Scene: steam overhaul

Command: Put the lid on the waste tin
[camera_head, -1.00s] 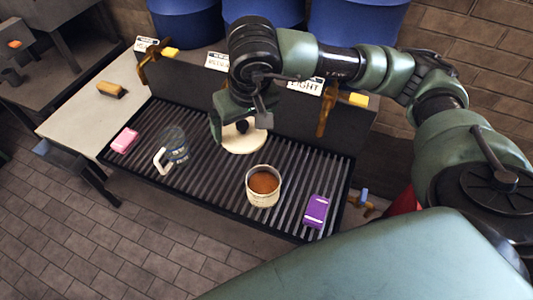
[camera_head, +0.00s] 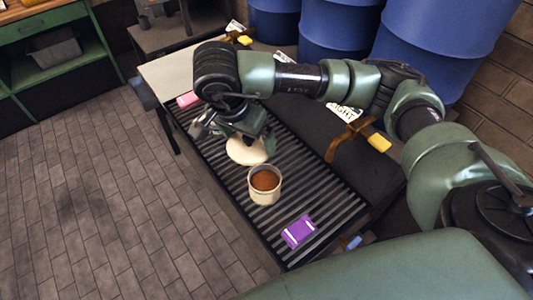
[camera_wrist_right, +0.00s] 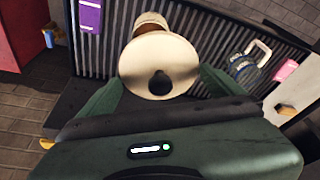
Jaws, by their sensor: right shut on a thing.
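The waste tin (camera_head: 264,195) is a pale open can with brown contents. It stands upright on the slatted bench top, and its rim also shows behind the lid in the right wrist view (camera_wrist_right: 151,19). The lid (camera_head: 240,152) is a cream disc with a dark knob; it fills the middle of the right wrist view (camera_wrist_right: 158,52). My right gripper (camera_head: 252,136) is shut on the lid's knob and holds the lid beside the tin, on its far side in the head view. The tin's mouth is mostly uncovered there. My left gripper is not in view.
A purple box (camera_head: 298,232) lies near the tin. A clear jug (camera_wrist_right: 247,65) and a pink block (camera_head: 188,99) are farther along the slatted top (camera_head: 325,208). Blue drums (camera_head: 335,30) stand behind the dark back panel. Bare slats lie between the tin and purple box.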

